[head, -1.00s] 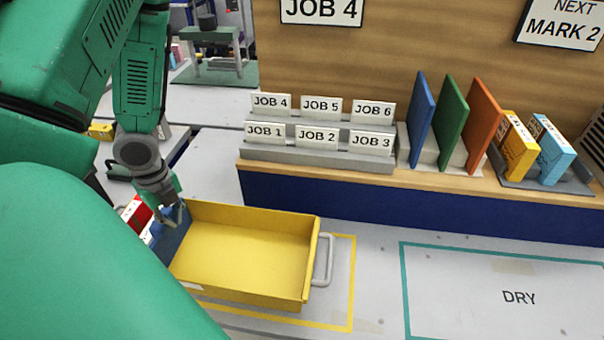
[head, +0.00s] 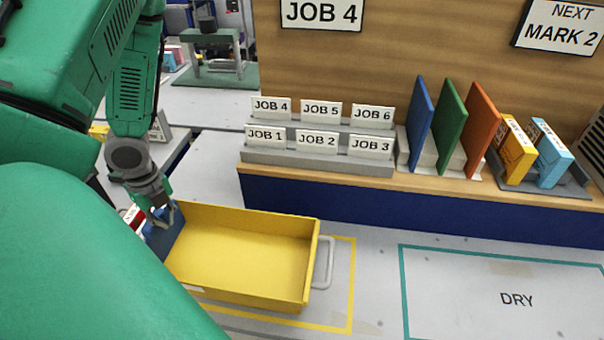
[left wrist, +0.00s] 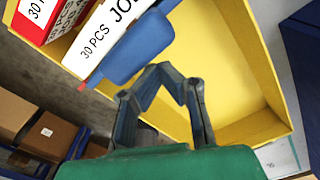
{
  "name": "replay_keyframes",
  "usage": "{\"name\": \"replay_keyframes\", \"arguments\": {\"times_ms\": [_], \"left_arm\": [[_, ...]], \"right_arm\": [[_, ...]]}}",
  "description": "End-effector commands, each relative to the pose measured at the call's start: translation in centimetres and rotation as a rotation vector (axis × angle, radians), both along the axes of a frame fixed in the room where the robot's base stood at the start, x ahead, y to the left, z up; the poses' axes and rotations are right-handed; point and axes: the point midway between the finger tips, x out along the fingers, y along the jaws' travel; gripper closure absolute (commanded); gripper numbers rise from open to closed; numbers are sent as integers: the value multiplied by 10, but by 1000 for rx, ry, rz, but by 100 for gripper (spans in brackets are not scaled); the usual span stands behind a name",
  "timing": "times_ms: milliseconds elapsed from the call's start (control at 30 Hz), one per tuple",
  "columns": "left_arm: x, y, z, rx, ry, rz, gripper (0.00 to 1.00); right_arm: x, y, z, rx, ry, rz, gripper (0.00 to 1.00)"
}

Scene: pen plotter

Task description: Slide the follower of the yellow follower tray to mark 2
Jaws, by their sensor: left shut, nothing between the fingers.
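The yellow follower tray (head: 262,296) lies on the table with its grey handle (head: 323,262) at the right end. Its blue follower (head: 166,240) stands across the left part; the tray space to its right is empty. In the left wrist view the follower (left wrist: 140,48) stands against white and red boxes (left wrist: 95,45), one reading "30 PCS". My left gripper (head: 164,213) is shut and empty at the follower's upper edge, on the handle side. Its fingertips (left wrist: 172,74) look close to the follower; contact is unclear. My arm hides the tray's left end. My right gripper is not in view.
A shelf behind the tray holds job cards (head: 318,142), blue, green and orange boards (head: 449,127), and yellow and light-blue boxes (head: 517,150). A sign (head: 560,25) reads "NEXT MARK 2". The DRY area (head: 515,297) at right is empty.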

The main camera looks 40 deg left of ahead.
Motion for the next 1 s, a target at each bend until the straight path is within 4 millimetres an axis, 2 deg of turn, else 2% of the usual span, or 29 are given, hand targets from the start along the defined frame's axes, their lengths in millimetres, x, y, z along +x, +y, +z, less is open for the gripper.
{"name": "replay_keyframes", "arguments": {"times_ms": [1000], "left_arm": [[-6, 11, 0, 3, 2, 1, 100]], "right_arm": [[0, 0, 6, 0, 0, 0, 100]]}}
